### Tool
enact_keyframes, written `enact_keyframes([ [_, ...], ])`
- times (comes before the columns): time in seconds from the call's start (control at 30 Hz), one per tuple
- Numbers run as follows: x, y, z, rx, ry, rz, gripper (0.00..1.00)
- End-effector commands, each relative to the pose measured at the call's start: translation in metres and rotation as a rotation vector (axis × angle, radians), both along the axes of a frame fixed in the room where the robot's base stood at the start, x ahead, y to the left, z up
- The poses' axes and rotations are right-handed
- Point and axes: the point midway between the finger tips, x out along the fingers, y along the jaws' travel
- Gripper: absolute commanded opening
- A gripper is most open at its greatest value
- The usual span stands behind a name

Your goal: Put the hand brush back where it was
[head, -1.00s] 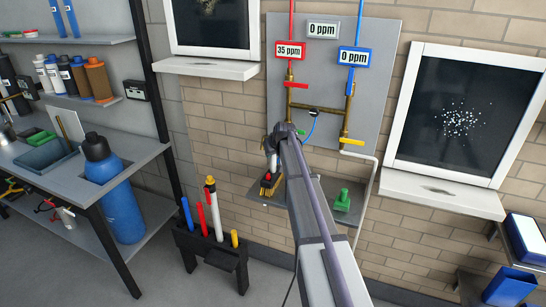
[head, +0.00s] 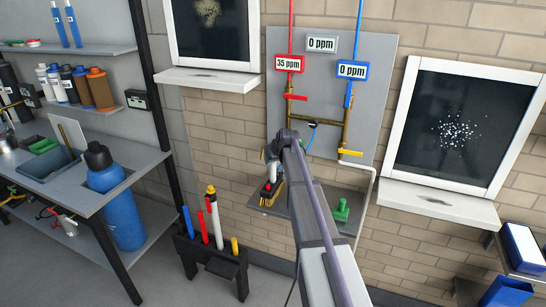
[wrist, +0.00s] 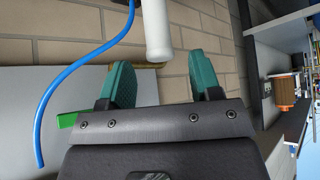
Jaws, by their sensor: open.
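In the head view a small item with yellow bristles (head: 267,196), probably the hand brush, shows at the left end of the grey wall shelf (head: 300,210). My arm partly covers it, and I cannot tell whether it touches my gripper. In the wrist view my gripper (wrist: 163,78) is open, its two teal fingers spread apart. A white cylinder (wrist: 157,30) shows between and beyond the fingertips, but I cannot tell whether it is near them. No brush is visible between the fingers there.
A grey panel with red and blue pipes (head: 382,70) and brass fittings stands above the shelf. A green object (head: 341,209) sits on the shelf's right. A black rack (head: 215,258) of coloured tubes stands below left. A blue hose (wrist: 70,75) crosses the wrist view.

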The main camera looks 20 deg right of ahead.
Motion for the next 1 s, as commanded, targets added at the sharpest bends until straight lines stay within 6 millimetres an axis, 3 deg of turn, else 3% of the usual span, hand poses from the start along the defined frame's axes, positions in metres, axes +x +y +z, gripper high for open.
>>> enact_keyframes([
  [0.03, -0.011, 0.001, 0.024, 0.001, 0.0, -0.001, 0.58],
  [0.23, -0.041, 0.002, 0.061, 0.001, 0.0, -0.002, 0.58],
  [0.57, -0.049, 0.005, 0.062, 0.002, 0.003, 0.001, 0.58],
  [0.67, -0.074, 0.036, 0.057, 0.015, 0.05, 0.02, 0.58],
  [0.77, -0.137, 0.104, 0.046, 0.042, 0.176, 0.053, 0.58],
  [0.8, -0.171, 0.134, 0.042, 0.051, 0.244, 0.066, 0.58],
  [0.9, -0.263, 0.196, 0.032, 0.05, 0.419, 0.08, 0.58],
  [1.0, -0.337, 0.231, 0.028, 0.029, 0.558, 0.073, 0.58],
])
